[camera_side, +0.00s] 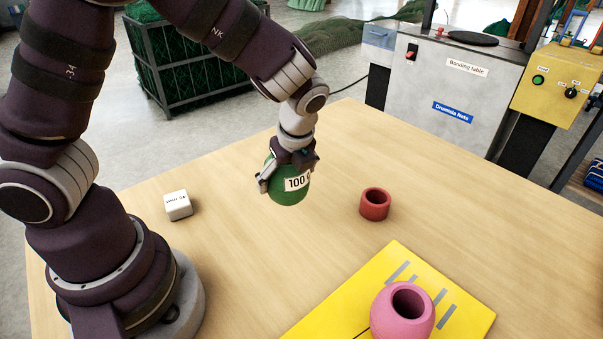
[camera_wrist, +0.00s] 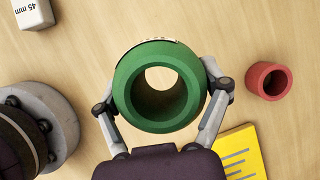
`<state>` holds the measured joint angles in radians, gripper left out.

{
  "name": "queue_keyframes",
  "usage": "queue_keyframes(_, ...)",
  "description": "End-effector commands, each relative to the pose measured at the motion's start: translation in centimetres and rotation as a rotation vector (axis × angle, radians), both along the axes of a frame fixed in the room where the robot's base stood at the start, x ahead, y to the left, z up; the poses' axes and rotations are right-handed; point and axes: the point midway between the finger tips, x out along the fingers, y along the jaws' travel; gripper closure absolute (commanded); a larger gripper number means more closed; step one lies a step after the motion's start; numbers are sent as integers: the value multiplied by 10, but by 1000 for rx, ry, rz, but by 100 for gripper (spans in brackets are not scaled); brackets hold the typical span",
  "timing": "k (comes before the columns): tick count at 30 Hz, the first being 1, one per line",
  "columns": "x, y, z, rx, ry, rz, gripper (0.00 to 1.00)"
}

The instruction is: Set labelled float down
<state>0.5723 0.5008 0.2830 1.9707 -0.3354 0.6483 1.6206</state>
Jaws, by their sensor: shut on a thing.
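A green float (camera_side: 287,186) with a white label reading "100" and more that is partly hidden is held in my gripper (camera_side: 288,178). In the wrist view the green float (camera_wrist: 133,100) shows its round through-hole, with wood visible through it, and the fingers of my gripper (camera_wrist: 161,98) press on its left and right sides. In the side view the float seems to hang a little above the wooden table (camera_side: 235,230); the exact gap I cannot tell.
A red ring (camera_side: 375,204) stands right of the float. A pink float (camera_side: 403,311) sits on a yellow board (camera_side: 345,300) with grey marks, at the front. A white block (camera_side: 178,205) lies to the left, marked "45 mm" in the wrist view. Bare table lies between them.

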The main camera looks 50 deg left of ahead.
Motion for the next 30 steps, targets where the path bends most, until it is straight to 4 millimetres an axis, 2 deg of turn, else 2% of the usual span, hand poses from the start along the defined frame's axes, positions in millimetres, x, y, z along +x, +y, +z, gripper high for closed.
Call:
queue_keyframes(6,-2,0,-43,2,9,3,63)
queue_keyframes(10,-1,0,-64,1,6,3,63)
queue_keyframes(21,-1,0,-71,-1,3,2,63)
queue_keyframes(22,0,0,-71,-1,3,2,21)
queue_keyframes(27,0,0,-70,-2,2,2,0)
queue_keyframes(30,0,0,-70,-1,2,2,0)
